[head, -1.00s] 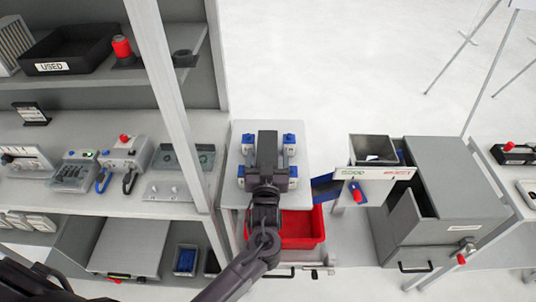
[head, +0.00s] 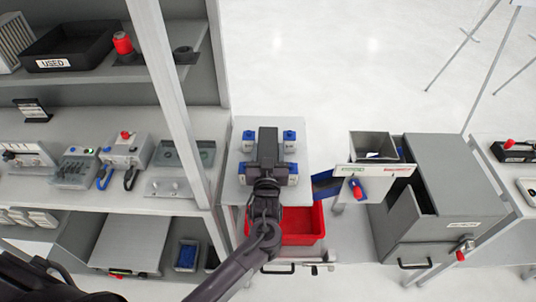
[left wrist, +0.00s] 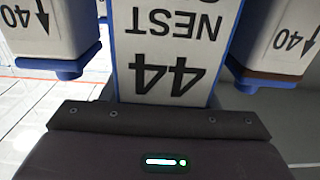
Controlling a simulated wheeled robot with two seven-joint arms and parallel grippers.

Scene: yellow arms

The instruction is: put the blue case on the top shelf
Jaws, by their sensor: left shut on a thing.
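My left gripper (head: 267,160) is over a small light table (head: 239,200) in the head view, pointing away from me. It is shut on the blue case, a blue-edged thing whose white label (left wrist: 175,45) reads NEST 44 in the left wrist view. White blocks with blue caps (head: 249,136) stand at its corners. The gripper hides the middle of it in the head view, and I cannot tell whether it touches the table. The shelf unit's top shelf (head: 70,85) is at the upper left. My right gripper is out of view.
A shelf post (head: 165,95) rises between. A red bin (head: 303,226) lies below the table's front edge. A grey machine (head: 440,185) stands on the right.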

